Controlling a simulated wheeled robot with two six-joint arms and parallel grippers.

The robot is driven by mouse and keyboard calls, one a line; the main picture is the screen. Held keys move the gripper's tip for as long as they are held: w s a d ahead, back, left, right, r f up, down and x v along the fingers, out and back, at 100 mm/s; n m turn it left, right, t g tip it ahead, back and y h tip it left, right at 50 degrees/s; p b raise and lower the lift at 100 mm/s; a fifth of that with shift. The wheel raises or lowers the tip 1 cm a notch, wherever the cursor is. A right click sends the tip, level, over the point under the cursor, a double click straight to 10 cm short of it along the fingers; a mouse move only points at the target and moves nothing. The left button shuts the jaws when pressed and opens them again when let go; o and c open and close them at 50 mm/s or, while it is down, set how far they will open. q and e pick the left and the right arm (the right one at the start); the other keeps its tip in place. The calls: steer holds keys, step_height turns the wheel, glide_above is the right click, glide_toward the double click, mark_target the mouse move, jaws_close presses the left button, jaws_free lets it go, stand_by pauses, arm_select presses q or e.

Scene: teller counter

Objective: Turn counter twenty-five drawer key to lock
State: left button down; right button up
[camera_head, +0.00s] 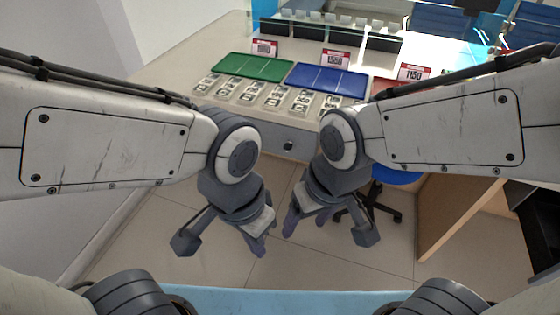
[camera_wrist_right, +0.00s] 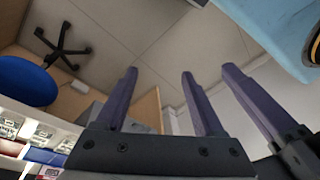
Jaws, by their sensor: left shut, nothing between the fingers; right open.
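The grey drawer front (camera_head: 262,133) lies under the counter top, between my two forearms. A small dark round spot (camera_head: 289,146) on it looks like the lock or key. It is too small to tell whether a key is in it or how it is turned. My left gripper (camera_head: 257,244) is shut and empty, hanging below and in front of the drawer. My right gripper (camera_head: 304,222) is open and empty just right of it, also below the drawer front. Its two spread fingers show in the right wrist view (camera_wrist_right: 160,73), with a purple finger of my left gripper (camera_wrist_right: 255,100) beside them.
Banknotes (camera_head: 262,94) lie in rows on the counter, behind them a green tray (camera_head: 240,66) and a blue tray (camera_head: 328,79). Price-like signs (camera_head: 335,59) stand behind. A blue chair (camera_wrist_right: 27,81) is at the right. The tiled floor (camera_head: 320,262) below my grippers is clear.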

steer(key=w+a+f+m+t+b, duration=0.1)
steer(key=w+a+f+m+b, duration=0.2)
steer(key=f+b, duration=0.45)
steer(key=w+a+f+m+t+y+b, duration=0.1)
steer(key=w+a+f+m+t+b, duration=0.2)
steer(key=w+m+b, duration=0.3)
steer(key=w+a+f+m+t+y+b, duration=0.1)
steer(key=w+a+f+m+t+b, duration=0.25)
steer(key=w+b, duration=0.4)
steer(key=w+a+f+m+t+y+b, duration=0.1)
steer(key=w+a+f+m+t+b, duration=0.2)
steer(key=w+m+b, duration=0.4)
steer(key=m+t+h+b, duration=0.6)
steer(key=m+h+b, duration=0.75)
steer(key=m, duration=1.15)
glide_toward(287, 149)
steer(key=d+r+y+b, duration=0.1)
steer(key=y+b, duration=0.2)
steer(key=b+x, duration=0.1)
steer(key=x, duration=0.3)
steer(key=b+x, duration=0.1)
steer(key=x, duration=0.3)
steer(key=shift+d, duration=0.25)
steer(key=shift+w+d, duration=0.15)
steer(key=shift+w, duration=0.5)
arm_select(q)
step_height(287, 149, down, 50)
